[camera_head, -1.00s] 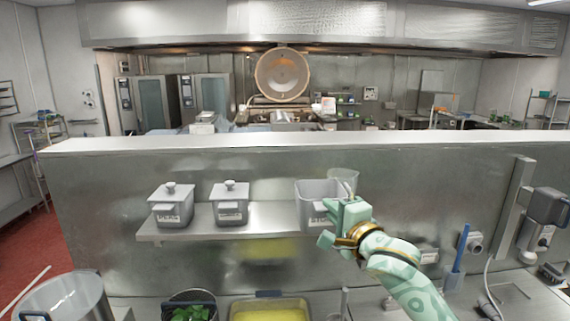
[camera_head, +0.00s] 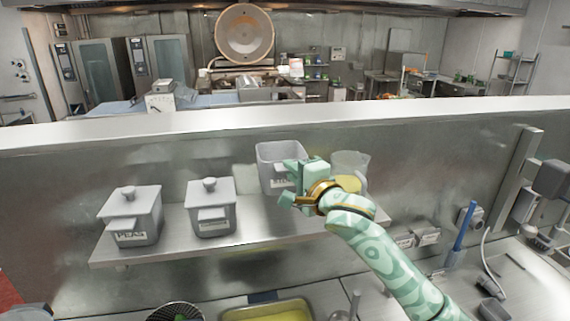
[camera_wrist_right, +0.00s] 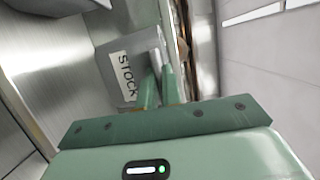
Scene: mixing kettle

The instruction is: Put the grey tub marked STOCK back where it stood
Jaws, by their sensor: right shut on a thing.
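The grey tub marked STOCK (camera_head: 279,153) has no lid on in the head view. It is at the right part of the wall shelf, and I cannot tell whether its base touches the shelf. My right gripper (camera_head: 292,177) is shut on its front and covers part of its label. In the right wrist view the STOCK label (camera_wrist_right: 124,77) reads clearly, and the fingers (camera_wrist_right: 160,88) close on the tub's handle beside it. The metal shelf (camera_head: 165,243) runs beneath. My left gripper is not in view.
Two lidded grey tubs stand to the left on the shelf: one marked PEAS (camera_head: 130,215) and another (camera_head: 211,208). A clear jug (camera_head: 350,161) stands close to the right of the STOCK tub. A pan of yellow liquid (camera_head: 268,312) is below.

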